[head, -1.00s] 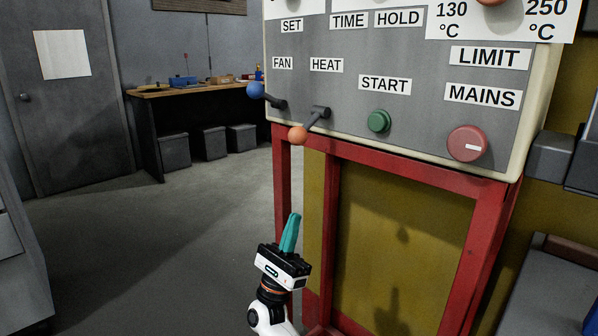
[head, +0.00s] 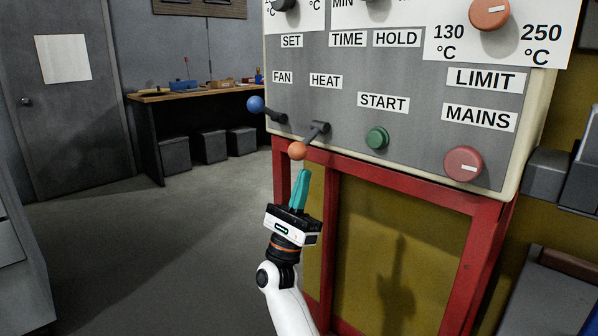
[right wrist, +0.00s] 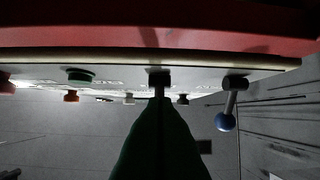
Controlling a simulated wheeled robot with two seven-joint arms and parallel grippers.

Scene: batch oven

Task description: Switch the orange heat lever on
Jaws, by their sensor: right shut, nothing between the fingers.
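The heat lever is a grey arm with an orange ball (head: 298,151) under the HEAT label (head: 326,81) in the head view. It points down and to the left, toward me. My right gripper (head: 300,175) is shut and empty, with its teal fingers pointing up just below the orange ball. I cannot tell whether the fingertips touch the ball. In the right wrist view the gripper's dark green fingers (right wrist: 160,145) cover the ball, and only the lever's dark mount (right wrist: 159,78) shows beyond them. My left gripper is not in view.
The blue-balled fan lever (head: 256,104) is close on the left, and shows in the right wrist view (right wrist: 226,122). The green start button (head: 377,138) and red mains knob (head: 463,163) are to the right. A red frame (head: 400,176) stands below the panel (head: 420,100).

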